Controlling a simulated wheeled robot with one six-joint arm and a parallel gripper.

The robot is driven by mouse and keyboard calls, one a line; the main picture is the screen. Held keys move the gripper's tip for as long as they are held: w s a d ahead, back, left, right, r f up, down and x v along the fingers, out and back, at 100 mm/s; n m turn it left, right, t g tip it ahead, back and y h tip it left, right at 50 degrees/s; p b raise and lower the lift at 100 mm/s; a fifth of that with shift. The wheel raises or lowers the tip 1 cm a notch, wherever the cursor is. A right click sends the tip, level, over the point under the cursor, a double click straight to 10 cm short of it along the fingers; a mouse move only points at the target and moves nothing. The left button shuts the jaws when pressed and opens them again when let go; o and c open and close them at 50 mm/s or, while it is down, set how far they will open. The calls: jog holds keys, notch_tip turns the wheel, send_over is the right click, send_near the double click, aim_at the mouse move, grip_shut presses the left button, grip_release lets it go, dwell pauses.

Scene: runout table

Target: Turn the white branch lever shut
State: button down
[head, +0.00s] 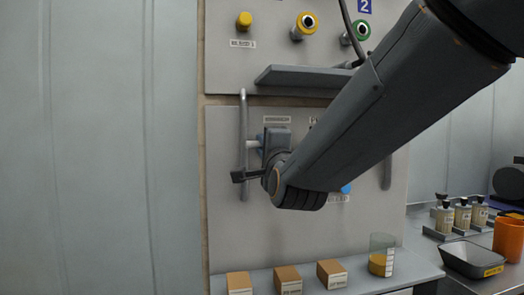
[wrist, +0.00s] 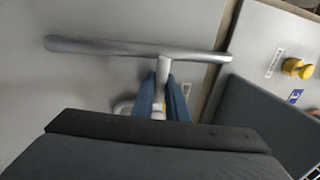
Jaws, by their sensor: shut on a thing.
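My gripper (wrist: 166,84) shows in the wrist view with its two blue fingers close together on a short pale piece (wrist: 163,68), which I take to be the white branch lever. The piece lines up with a long grey bar (wrist: 100,46); whether they join is unclear. In the head view my gripper (head: 254,144) is at the panel's left part, beside the upright grey bar (head: 243,115). My wrist and arm hide most of the lever there. A rounded whitish part (wrist: 124,106) shows left of the fingers in the wrist view.
A grey shelf (head: 300,76) juts out above my gripper. Yellow (head: 244,21) and green (head: 361,30) knobs are higher up. Several boxes (head: 288,280) and a beaker (head: 381,255) stand on the ledge below. A second upright bar (head: 387,173) is at the right. The left wall area is clear.

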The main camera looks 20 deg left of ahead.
dwell(0.4)
jog(key=c, duration=1.7)
grip_release()
jog(key=shift+c, duration=0.2)
jog(key=shift+s, duration=0.1)
jog(key=b+v, duration=0.1)
jog(key=v, duration=0.6)
jog(key=shift+s+d+b, duration=0.2)
jog(key=shift+s+b, duration=0.1)
jog(key=shift+s, duration=0.05)
jog(key=shift+f, duration=0.1)
jog(key=w+d+f+n+g+h+p, duration=0.1)
jog(key=d+f+n+g+h, duration=0.25)
jog(key=d+f, duration=0.65)
jog(key=d+f+n+g+h+p, duration=0.1)
jog(key=d+f+n+g+h, duration=0.45)
jog(key=f, duration=0.85)
jog(key=s+d+f+n+g+p, duration=0.1)
jog(key=s+d+f+g, duration=0.3)
jog(key=s+d, duration=0.5)
jog(key=s+d+f+n+g+p, duration=0.1)
jog(key=s+d+f+g, duration=0.3)
jog(key=s+d+f, duration=0.5)
jog(key=s+d+n, duration=0.1)
jog(key=s, duration=0.1)
jog(key=shift+s+f+n+g+h, duration=0.2)
jog(key=shift+s+n+g+h, duration=0.1)
jog(key=shift+h, duration=0.1)
